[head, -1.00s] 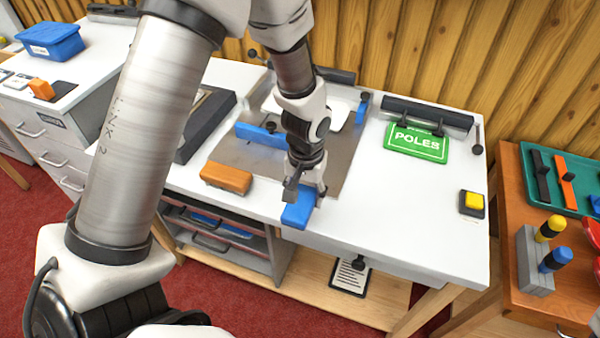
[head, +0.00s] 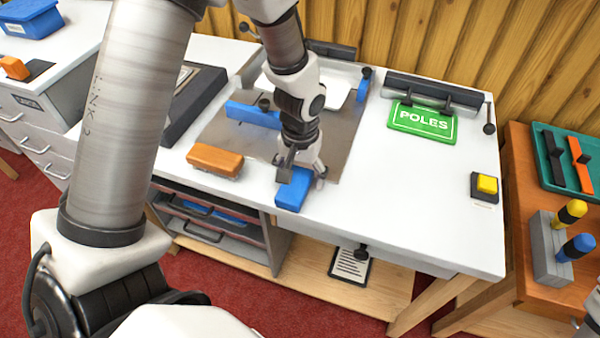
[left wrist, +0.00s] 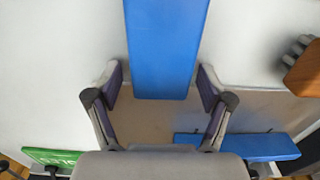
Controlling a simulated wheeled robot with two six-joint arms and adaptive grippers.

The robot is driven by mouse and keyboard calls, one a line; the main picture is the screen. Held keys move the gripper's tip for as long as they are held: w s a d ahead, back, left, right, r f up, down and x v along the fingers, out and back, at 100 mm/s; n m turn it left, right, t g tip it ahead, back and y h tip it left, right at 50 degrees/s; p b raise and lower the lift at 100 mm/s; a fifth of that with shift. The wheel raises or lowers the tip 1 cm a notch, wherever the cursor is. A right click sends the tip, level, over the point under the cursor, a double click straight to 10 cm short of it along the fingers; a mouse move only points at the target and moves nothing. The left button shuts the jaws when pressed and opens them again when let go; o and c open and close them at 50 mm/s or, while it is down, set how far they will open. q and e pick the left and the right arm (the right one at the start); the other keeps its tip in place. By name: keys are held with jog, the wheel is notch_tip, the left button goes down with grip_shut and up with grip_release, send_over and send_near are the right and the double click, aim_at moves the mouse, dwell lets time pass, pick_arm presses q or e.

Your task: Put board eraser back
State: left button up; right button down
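A blue block (head: 293,189) is at the bench's front edge, just below my left gripper (head: 299,168). In the left wrist view the blue block (left wrist: 165,45) reaches in from the top, its end between the fingers of my left gripper (left wrist: 160,85). Those fingers stand apart, with a narrow gap seeming to show on each side. An orange block with a grey underside (head: 215,160) lies on the bench to the left; it also shows in the left wrist view (left wrist: 305,70). I cannot tell for sure which block is the board eraser. My right gripper is not in view.
A grey board (head: 235,152) with a blue bar (head: 252,115) lies behind. A green POLES sign (head: 424,121) and a yellow button (head: 486,184) are at the right. The bench's front right is clear. A side table (head: 535,150) holds a green tray (head: 548,172).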

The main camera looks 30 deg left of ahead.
aim_at(300, 174)
pick_arm(q)
jog(key=shift+r, duration=0.15)
jog(key=shift+r, duration=0.3)
notch_tip(300, 174, up, 12)
jog(key=p, duration=0.1)
jog(key=shift+f, duration=0.25)
jog(key=shift+s, duration=0.1)
